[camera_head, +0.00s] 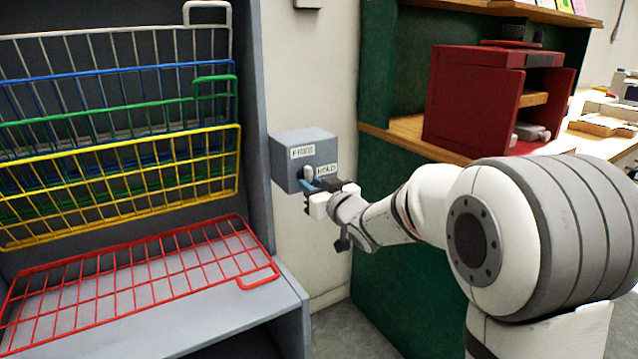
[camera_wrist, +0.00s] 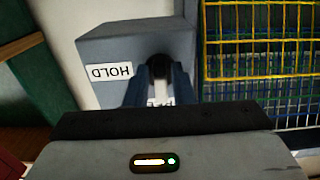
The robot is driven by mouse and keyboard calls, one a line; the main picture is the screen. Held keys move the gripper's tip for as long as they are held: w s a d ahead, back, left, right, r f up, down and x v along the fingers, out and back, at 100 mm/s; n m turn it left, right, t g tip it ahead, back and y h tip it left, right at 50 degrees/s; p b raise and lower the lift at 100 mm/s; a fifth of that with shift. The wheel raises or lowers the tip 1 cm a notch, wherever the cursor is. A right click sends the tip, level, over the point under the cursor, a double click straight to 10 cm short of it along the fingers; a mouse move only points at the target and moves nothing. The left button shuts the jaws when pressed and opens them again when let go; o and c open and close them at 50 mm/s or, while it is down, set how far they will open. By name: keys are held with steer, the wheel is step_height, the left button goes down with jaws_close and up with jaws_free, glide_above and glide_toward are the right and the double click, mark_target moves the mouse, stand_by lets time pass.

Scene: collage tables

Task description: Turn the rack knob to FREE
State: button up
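The rack knob (camera_head: 308,173) is on the front of a grey-blue box on the wall. A FREE label (camera_head: 302,152) is at the upper left of the box face and a HOLD label (camera_head: 327,170) is to the right of the knob. My gripper (camera_head: 316,185) is right at the box face, by the knob. In the wrist view its two blue fingers (camera_wrist: 161,80) flank the dark knob (camera_wrist: 159,63), with a small gap between them. Contact with the knob is unclear. The fingers partly hide the knob and the FREE label. The HOLD label (camera_wrist: 110,72) reads upside down there.
A rack of coloured wire shelves stands left: the yellow one (camera_head: 120,185) is tilted up and the red one (camera_head: 140,275) lies low and flatter. A red cabinet (camera_head: 470,105) sits on a wooden shelf at right, beside a green panel (camera_head: 385,275).

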steer(key=shift+o, duration=1)
steer(key=shift+r, duration=0.3)
steer(key=shift+s+d, duration=0.1)
steer(key=shift+d, duration=0.05)
steer(key=p+v, duration=0.1)
steer(key=v, duration=0.6)
steer(key=shift+s, duration=0.25)
steer(key=shift+d, duration=0.1)
